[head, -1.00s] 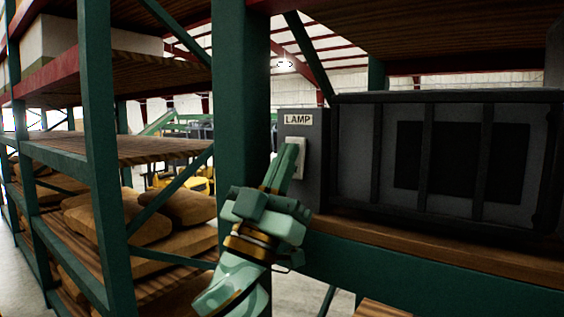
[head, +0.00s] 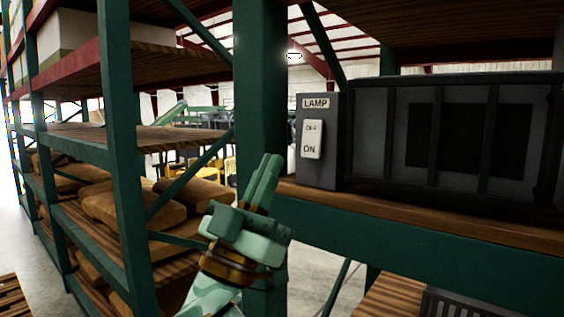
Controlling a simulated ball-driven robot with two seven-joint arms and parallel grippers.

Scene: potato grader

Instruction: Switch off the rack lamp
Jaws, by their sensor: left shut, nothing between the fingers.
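The rack lamp's switch (head: 312,139) is a white rocker on a grey box (head: 321,170) labelled LAMP, fixed beside the green upright. Its upper half reads OFF and looks greyer; its lower half reads ON and looks brighter. I cannot tell for sure which half is pressed in. My left gripper (head: 271,158) is shut and empty, its fingers pointing up in front of the green upright. It is left of the switch and a little lower, apart from it in the picture. The whole switch face is uncovered. My right gripper is not in view.
A dark ribbed crate (head: 455,140) stands right of the lamp box on the wooden shelf. The green upright (head: 262,80) rises just left of the box. Racks with brown sacks (head: 125,207) stand at the left.

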